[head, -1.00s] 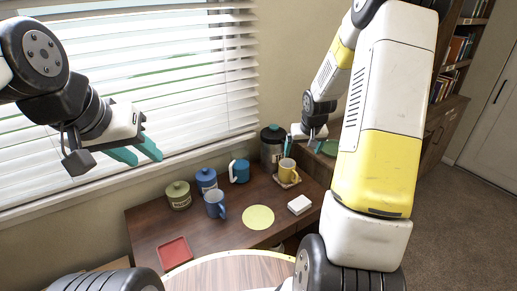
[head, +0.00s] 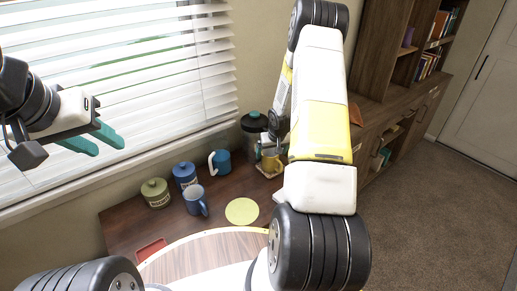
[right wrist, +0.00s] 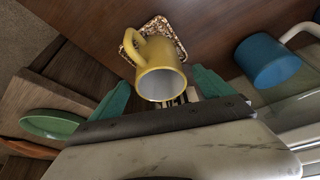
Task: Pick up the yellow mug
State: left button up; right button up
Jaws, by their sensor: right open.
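The yellow mug (head: 270,162) stands at the back right of the desk, partly hidden by my right arm in the head view. In the right wrist view the yellow mug (right wrist: 158,72) sits on a speckled coaster (right wrist: 172,36), its handle toward the upper left. My right gripper (right wrist: 162,88) is open, with one teal finger on each side of the mug. I cannot tell whether either finger touches it. My left gripper (head: 98,143) is raised in front of the blinds, its teal fingers apart and empty.
A yellow round mat (head: 242,211) and a red tray (head: 150,250) lie in front. A green dish (right wrist: 52,125) shows in the wrist view.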

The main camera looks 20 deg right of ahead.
jog(key=shift+f, duration=0.1)
grip_shut()
dwell(0.4)
